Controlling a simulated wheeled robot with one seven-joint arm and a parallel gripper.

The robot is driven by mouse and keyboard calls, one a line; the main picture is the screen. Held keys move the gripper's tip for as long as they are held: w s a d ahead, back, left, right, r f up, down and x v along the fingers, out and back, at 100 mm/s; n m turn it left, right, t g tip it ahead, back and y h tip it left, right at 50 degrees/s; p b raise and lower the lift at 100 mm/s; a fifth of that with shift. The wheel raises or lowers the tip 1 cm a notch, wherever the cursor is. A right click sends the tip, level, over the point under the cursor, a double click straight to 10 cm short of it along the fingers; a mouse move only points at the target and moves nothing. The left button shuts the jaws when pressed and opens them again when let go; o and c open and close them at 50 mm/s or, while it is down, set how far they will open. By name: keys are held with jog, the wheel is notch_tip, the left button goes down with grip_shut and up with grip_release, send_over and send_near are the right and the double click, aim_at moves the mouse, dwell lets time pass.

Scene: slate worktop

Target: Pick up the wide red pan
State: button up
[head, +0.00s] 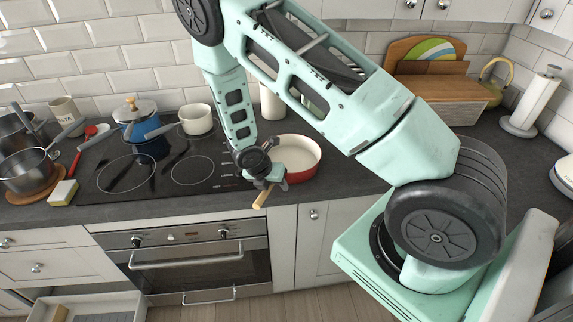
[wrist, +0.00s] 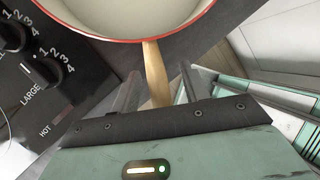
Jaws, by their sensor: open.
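The wide red pan (head: 304,153) sits on the dark worktop just right of the hob, with a cream inside and a red outer wall. In the wrist view its rim and cream inside (wrist: 140,15) fill the top. Its wooden handle (wrist: 156,75) points toward me and runs between the two fingers of my gripper (wrist: 158,85). The fingers stand apart, one on each side of the handle, with gaps showing. In the head view my gripper (head: 266,182) is at the pan's near left side, and the handle's end (head: 262,199) sticks out past the worktop's front edge.
The black hob (head: 160,170) lies to the left, with a blue pot (head: 145,135) and a white saucepan (head: 196,120) at its back. Steel pans (head: 28,170) and a sponge (head: 63,193) are further left. A paper towel roll (head: 533,100) stands at the right. Free worktop lies right of the pan.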

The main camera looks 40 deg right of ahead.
jog(key=shift+f, duration=0.1)
grip_shut()
jog(key=shift+r, duration=0.2)
notch_tip(320, 180, up, 10)
jog(key=shift+f+b, duration=0.15)
jog(key=shift+b, duration=0.35)
